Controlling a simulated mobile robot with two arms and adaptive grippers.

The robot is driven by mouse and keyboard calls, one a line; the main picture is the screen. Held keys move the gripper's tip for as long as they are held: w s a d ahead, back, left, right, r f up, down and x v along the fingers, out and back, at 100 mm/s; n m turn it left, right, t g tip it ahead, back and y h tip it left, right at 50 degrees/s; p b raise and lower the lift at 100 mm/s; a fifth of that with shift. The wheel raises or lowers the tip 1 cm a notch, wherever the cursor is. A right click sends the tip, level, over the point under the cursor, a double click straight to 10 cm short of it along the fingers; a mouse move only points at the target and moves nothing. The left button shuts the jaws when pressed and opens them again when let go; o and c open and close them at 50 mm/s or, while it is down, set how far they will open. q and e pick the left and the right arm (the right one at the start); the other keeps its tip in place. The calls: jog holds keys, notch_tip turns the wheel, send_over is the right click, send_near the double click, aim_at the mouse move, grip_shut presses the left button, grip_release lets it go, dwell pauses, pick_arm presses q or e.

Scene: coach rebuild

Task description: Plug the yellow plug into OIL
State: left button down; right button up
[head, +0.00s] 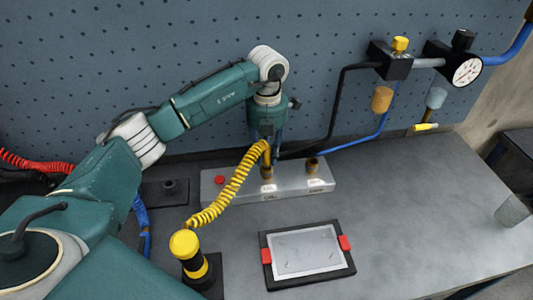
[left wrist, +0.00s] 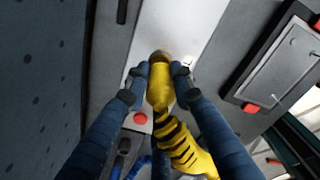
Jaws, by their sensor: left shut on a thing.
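The yellow plug (left wrist: 160,88) is held between the two fingers of my left gripper (left wrist: 160,72), with its coiled yellow hose (head: 224,190) running down to a yellow-capped black post (head: 184,244). In the head view my left gripper (head: 267,135) points down over the grey metal block (head: 232,192). The plug is above the nearer brass socket (head: 267,173), lined up with it or very close. A second brass socket (head: 312,166) stands to its right, empty. The labels on the block's front are too small to read surely. The fingers and plug hide whether plug and socket touch. My right gripper is out of view.
A red button (head: 220,180) sits on the block's left end. A framed panel with red clips (head: 306,250) lies in front. A gauge (head: 467,70) and hoses hang at the back right. The right part of the bench (head: 420,200) is mostly clear.

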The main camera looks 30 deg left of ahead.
pick_arm(q)
jog(key=shift+f+b, duration=0.55)
jog(key=shift+f, duration=0.35)
jog(key=c, duration=1.8)
grip_release()
jog(key=o, duration=0.4)
jog(key=shift+r, duration=0.1)
jog(key=shift+r, duration=0.1)
jog(key=shift+r, duration=0.35)
notch_tip(320, 180, up, 11)
jog(key=shift+r, duration=0.1)
